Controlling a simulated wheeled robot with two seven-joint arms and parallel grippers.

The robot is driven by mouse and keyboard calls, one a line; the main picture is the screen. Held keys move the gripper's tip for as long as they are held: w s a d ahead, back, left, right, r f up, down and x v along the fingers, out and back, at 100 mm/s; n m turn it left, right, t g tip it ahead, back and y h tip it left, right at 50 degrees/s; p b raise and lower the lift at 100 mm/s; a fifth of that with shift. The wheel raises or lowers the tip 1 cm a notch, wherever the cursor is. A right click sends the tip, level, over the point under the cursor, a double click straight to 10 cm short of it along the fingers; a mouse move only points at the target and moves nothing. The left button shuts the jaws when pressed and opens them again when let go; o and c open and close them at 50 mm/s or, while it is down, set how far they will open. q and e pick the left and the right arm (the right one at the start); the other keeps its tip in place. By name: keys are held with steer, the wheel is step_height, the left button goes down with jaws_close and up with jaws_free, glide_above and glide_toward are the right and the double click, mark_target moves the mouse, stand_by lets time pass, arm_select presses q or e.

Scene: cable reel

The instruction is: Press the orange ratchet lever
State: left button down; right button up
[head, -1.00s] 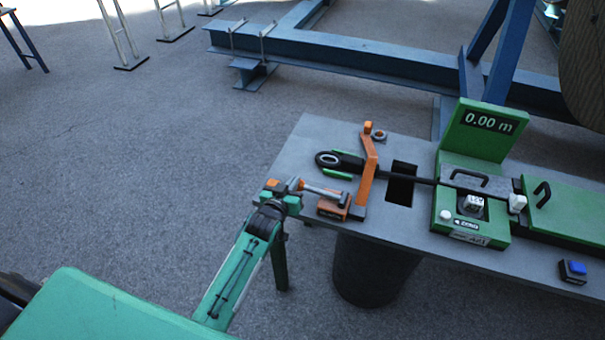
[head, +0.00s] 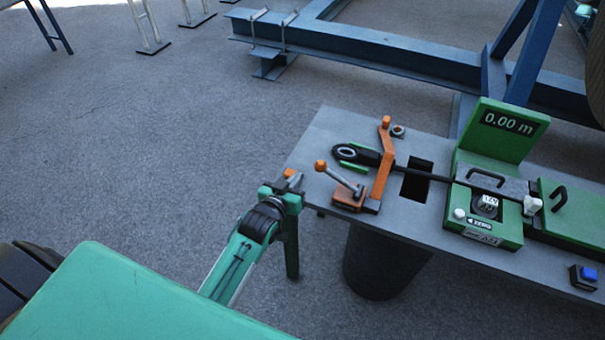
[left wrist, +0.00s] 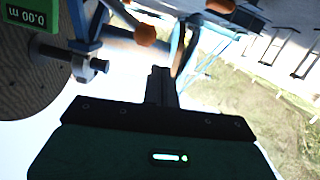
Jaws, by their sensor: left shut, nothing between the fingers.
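The ratchet lever is a grey rod (head: 342,178) with an orange knob (head: 321,165), rising at a slant from an orange block (head: 348,200) near the table's left end. My left gripper (head: 291,180) is just left of the knob in the head view, with a small visible gap between them. In the left wrist view, its dark fingers (left wrist: 161,86) are together and empty. A round orange knob (left wrist: 145,36) shows beyond them; I cannot tell for sure which knob it is. My right gripper is not in view.
A tall orange arm (head: 383,165) stands right of the lever, beside a black cable end (head: 372,157). The grey table (head: 330,122) also holds a green meter display (head: 508,122) reading 0.00 m and a blue button (head: 588,273).

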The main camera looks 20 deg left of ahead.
arm_select(q)
steer(key=shift+v, duration=1.15)
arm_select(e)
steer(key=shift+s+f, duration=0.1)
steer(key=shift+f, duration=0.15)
arm_select(q)
steer(key=shift+r, duration=0.1)
steer(key=d+m+t+b, duration=0.1)
steer(key=d+t+b, duration=0.1)
steer(key=b, duration=0.3)
steer(key=w+d+m+t+b, duration=0.1)
steer(key=d+m+t+b, duration=0.1)
steer(key=b, duration=0.3)
steer(key=shift+d+r+m+t, duration=0.15)
steer(key=shift+m+t, duration=0.15)
steer(key=shift+t, duration=0.1)
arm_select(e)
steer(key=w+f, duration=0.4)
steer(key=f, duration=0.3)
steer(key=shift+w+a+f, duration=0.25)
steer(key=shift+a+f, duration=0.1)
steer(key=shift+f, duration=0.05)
arm_select(q)
steer(key=shift+w, duration=0.1)
